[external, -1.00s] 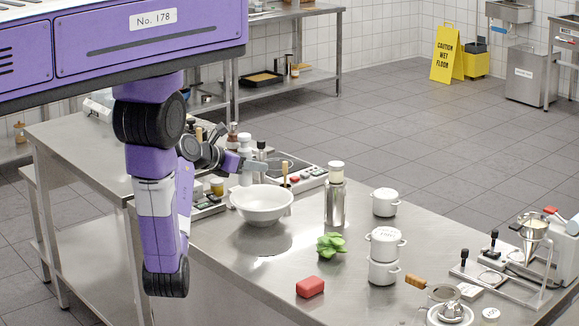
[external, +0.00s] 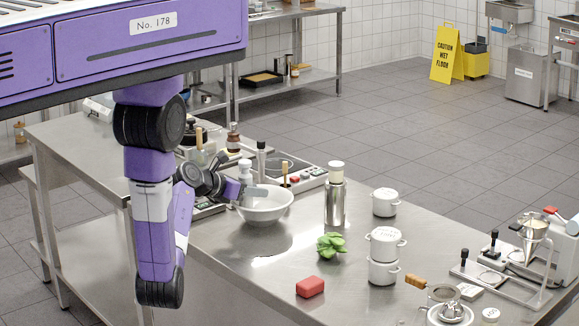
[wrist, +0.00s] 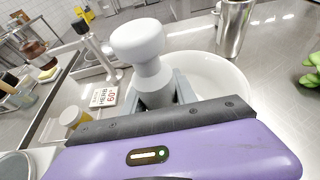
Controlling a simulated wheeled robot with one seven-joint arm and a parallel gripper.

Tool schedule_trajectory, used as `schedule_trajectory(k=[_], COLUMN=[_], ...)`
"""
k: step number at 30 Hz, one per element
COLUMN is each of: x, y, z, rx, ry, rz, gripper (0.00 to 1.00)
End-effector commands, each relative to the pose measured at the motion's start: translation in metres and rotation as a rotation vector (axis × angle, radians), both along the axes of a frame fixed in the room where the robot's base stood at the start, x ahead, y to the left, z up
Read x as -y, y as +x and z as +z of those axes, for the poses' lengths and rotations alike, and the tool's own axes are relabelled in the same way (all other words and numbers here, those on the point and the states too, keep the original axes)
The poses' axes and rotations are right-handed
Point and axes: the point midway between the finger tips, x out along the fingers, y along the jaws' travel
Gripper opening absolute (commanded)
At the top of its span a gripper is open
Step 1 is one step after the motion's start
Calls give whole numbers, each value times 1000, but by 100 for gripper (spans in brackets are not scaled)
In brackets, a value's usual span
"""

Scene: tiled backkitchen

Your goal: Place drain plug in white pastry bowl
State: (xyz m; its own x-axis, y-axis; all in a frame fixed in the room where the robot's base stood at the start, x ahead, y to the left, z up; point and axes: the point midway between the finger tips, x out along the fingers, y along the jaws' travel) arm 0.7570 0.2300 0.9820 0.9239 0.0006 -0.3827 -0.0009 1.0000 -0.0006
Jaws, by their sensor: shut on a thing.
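My gripper (external: 256,191) is shut on a white, round-topped piece with a narrow neck and a greyer lower part, which I take to be the drain plug (external: 245,170). In the wrist view the drain plug (wrist: 138,42) stands upright between the jaws, its lower end hidden. The white pastry bowl (external: 265,214) stands on the steel table. The gripper is at the bowl's left and back rim, with the held piece above that side. In the wrist view the bowl (wrist: 225,80) shows behind and right of the jaws. I cannot tell whether they touch it.
A steel shaker (external: 335,205) stands right of the bowl, with green leaves (external: 331,245) and a red block (external: 310,287) nearer. White pots (external: 384,262) stand farther right. A tray with a wooden-handled tool (external: 285,174) lies behind the bowl. Bare table shows in front of it.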

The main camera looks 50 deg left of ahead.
Motion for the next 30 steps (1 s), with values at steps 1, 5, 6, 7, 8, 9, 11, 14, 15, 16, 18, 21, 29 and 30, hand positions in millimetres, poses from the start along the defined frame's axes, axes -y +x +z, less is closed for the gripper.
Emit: schedule_trajectory(k=[1,5,6,7,8,9,11,14,15,16,18,21,29,30], x=[0,0,0,0,0,0,0,0,0,0,0,-1,-1,-1], y=[0,0,0,0,0,0,0,0,0,0,0,-1,-49,-57], z=[-1,-4,-6,-5,-5,-5,-5,-5,-5,-5,-3,3,22,25], rx=[0,0,0,0,0,0,0,0,0,0,1,1,0,-1], ry=[0,0,0,1,1,1,0,0,0,0,1,2,2,2], rz=[-1,0,0,0,0,0,0,0,0,0,0,1,4,4], gripper=[0,0,36,42,43,43,43,43,43,43,43,43,43,43])
